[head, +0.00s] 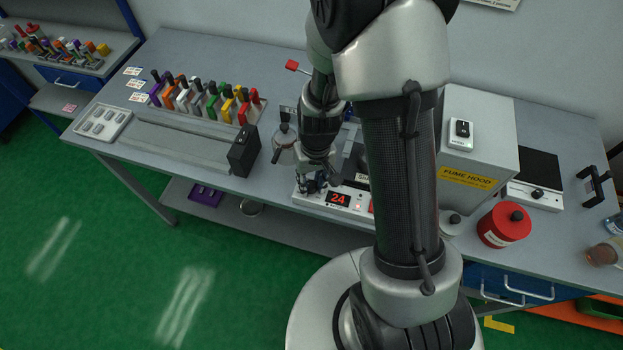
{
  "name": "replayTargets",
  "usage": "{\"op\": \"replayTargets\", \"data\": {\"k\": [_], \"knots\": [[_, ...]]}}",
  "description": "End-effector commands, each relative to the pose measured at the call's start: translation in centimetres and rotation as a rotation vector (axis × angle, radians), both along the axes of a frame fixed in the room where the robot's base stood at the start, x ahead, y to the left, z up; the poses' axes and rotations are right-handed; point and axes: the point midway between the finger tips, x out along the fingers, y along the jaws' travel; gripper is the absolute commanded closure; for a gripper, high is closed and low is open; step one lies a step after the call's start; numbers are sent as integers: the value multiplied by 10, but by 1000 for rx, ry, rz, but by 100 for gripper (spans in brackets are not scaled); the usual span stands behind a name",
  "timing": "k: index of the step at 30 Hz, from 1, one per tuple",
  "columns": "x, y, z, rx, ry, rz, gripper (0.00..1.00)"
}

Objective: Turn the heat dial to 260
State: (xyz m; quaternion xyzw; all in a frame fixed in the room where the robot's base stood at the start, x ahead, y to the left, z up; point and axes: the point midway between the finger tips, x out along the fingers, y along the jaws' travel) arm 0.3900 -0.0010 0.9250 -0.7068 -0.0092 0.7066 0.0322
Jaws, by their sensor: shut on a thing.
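A white unit (360,211) with a red-lit display (338,198) stands near the front edge of the bench, partly behind my arm. The display reads 24. My gripper (312,186) points down at the unit's front panel, just left of the display. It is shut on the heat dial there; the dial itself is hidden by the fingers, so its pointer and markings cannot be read.
A rack of coloured-handled tools (208,100) and a black box (243,151) stand left on the grey bench (190,165). The fume hood (475,150), a red canister (504,225) and a hotplate (537,175) are right of my arm.

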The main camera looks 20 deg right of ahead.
Motion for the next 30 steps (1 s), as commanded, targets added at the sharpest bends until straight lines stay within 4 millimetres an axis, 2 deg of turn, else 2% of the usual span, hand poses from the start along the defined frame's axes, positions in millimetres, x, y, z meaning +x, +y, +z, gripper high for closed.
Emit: {"op": "replayTargets", "data": {"k": [18, 30], "knots": [[-1, 0, 3, 0, -1, -581, 98], [-1, 0, 2, -1, -2, -863, 98]]}}
